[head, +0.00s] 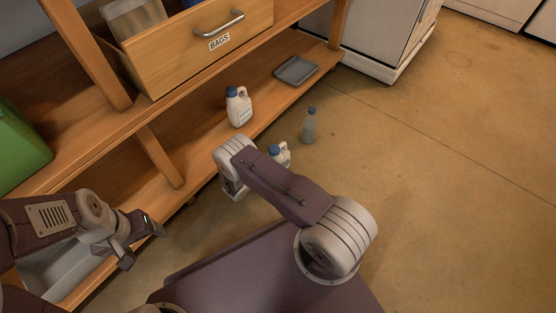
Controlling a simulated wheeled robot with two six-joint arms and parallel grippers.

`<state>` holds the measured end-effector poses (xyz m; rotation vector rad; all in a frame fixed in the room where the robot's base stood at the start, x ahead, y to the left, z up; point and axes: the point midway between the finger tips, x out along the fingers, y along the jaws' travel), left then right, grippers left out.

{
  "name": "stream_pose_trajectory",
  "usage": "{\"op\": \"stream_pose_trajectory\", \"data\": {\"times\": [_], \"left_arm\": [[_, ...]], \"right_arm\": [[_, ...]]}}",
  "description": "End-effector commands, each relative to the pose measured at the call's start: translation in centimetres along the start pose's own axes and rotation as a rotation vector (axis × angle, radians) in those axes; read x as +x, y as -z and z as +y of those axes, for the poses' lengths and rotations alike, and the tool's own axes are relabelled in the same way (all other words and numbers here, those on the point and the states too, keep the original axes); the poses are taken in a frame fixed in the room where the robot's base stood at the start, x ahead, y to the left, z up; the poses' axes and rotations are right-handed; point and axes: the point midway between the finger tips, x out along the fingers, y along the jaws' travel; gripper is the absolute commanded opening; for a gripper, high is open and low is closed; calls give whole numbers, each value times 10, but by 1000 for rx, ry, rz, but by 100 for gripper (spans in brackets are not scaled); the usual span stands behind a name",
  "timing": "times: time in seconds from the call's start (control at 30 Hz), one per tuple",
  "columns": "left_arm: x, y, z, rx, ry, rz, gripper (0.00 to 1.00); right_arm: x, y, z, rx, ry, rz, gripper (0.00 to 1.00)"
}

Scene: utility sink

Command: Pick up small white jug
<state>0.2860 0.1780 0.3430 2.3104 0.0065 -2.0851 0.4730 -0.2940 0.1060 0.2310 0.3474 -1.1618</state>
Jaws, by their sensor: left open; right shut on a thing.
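A small white jug (282,154) with a blue cap shows just behind my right forearm, which hides its lower part. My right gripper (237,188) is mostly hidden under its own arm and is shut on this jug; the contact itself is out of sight. Another white jug (240,108) with a blue cap and a label stands upright on the lower wooden shelf, behind my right arm. My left gripper (142,246) is open and empty at the lower left, in front of the shelf and well apart from both jugs.
A clear bottle (309,128) with a blue cap stands on the floor right of the held jug. A grey tray (296,70) lies on the lower shelf. An open drawer marked BAGS (190,51) juts out above. A green bin (18,146) is at left. Floor at right is clear.

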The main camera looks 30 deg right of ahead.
Motion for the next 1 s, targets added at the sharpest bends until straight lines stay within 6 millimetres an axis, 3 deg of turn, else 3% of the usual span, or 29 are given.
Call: {"op": "stream_pose_trajectory", "data": {"times": [0.03, 0.13, 0.6, 0.8, 1.0], "left_arm": [[-14, 2, 0, 0, 0, 0, 75], [-29, 3, 1, 0, 0, 0, 75], [-109, 11, 2, 0, 0, 0, 75], [-119, 12, 2, 0, 0, 0, 75], [-119, 12, 2, 0, 0, 0, 75]], "right_arm": [[-6, -15, 1, 2, -1, -3, 0], [-12, -29, -1, 0, 0, -3, 0], [-33, -76, -94, -4, 3, -2, 0], [-36, -82, -113, -1, 0, -3, 0], [-36, -82, -117, 1, 0, -3, 0]]}}
